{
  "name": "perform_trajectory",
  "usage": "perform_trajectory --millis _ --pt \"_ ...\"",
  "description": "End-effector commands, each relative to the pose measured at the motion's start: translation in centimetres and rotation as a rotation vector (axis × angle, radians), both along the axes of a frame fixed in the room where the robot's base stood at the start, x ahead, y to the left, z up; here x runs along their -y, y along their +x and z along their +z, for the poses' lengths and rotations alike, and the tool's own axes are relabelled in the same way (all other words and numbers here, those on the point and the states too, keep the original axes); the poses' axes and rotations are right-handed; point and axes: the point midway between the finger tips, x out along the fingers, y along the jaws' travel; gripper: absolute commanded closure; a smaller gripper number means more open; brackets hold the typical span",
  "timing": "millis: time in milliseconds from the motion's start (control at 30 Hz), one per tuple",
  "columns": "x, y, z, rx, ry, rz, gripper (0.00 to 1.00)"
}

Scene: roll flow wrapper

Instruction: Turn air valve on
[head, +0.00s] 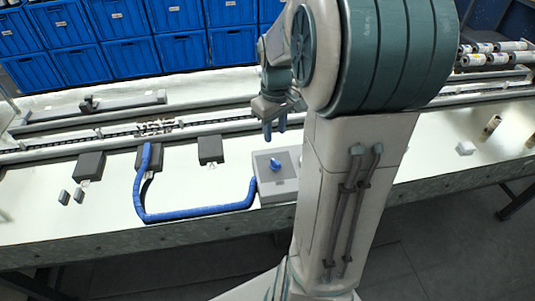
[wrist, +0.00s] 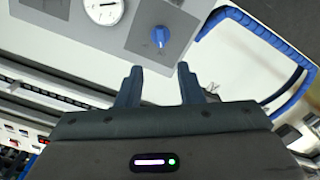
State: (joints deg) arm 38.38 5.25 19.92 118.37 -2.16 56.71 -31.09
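The air valve is a blue knob (head: 275,164) on a grey box (head: 268,188) on the table, left of my arm in the head view. In the wrist view the blue knob (wrist: 160,36) sits on the grey plate (wrist: 136,42), beyond my fingertips and slightly to their left or level with the gap. My gripper (wrist: 158,68) has two blue fingers spread apart with nothing between them. In the head view my gripper (head: 274,130) hangs above and behind the knob, apart from it. A round white gauge (wrist: 104,10) is beside the knob in the wrist view.
A blue hose (head: 195,214) runs from the grey box along the table's front to a dark block (head: 150,160). A conveyor rail (head: 220,122) crosses behind. Blue bins (head: 130,55) stand at the back. A small white block (head: 465,148) lies at right.

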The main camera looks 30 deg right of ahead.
Motion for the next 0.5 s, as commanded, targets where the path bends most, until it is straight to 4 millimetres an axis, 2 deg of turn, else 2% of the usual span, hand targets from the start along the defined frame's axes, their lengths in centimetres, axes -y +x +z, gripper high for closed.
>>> perform_trajectory --millis 100,300,500 --pt "-0.1 -0.1 -2.9 -0.006 0.005 0.001 0.66" --pt "-0.2 0.0 -7.0 -0.005 0.003 0.004 0.66" --pt "-0.3 0.0 -9.7 -0.003 0.002 0.003 0.66"
